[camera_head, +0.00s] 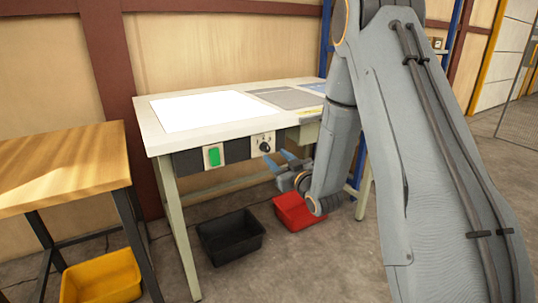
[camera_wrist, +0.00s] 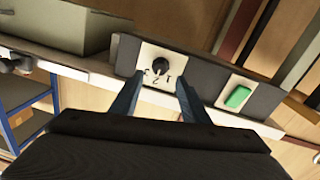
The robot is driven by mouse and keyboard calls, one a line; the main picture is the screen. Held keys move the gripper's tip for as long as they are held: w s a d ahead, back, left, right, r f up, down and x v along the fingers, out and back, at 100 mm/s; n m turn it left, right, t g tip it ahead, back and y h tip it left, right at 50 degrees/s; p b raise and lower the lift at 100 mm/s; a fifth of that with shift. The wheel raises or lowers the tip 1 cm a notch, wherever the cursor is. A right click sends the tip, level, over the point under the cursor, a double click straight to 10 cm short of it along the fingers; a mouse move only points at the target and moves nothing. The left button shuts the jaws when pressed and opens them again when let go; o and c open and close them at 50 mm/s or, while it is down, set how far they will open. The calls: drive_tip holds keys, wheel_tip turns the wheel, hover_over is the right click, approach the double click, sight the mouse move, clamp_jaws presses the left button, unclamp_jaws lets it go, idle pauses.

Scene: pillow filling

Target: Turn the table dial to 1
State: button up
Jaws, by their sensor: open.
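The table dial is a dark round knob (camera_head: 265,147) on a pale plate on the front of the white-topped table (camera_head: 222,131). In the wrist view the knob (camera_wrist: 160,66) stands on its plate with the digits 1, 2 and 3 beside it, appearing rotated. Which digit the knob points to is too small to tell. My gripper (camera_head: 278,158) is open and empty, its blue fingers just in front of and slightly below the dial. In the wrist view the fingers (camera_wrist: 158,82) are spread to either side of the plate, apart from the knob.
A green button (camera_head: 214,156) sits left of the dial, also in the wrist view (camera_wrist: 237,97). Black (camera_head: 229,237) and red (camera_head: 299,213) bins stand on the floor beneath. A wooden table (camera_head: 62,165) and yellow bin (camera_head: 102,279) are at left.

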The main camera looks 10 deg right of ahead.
sight(267, 149)
drive_tip(key=x, duration=0.6)
drive_tip(key=c, duration=1.1)
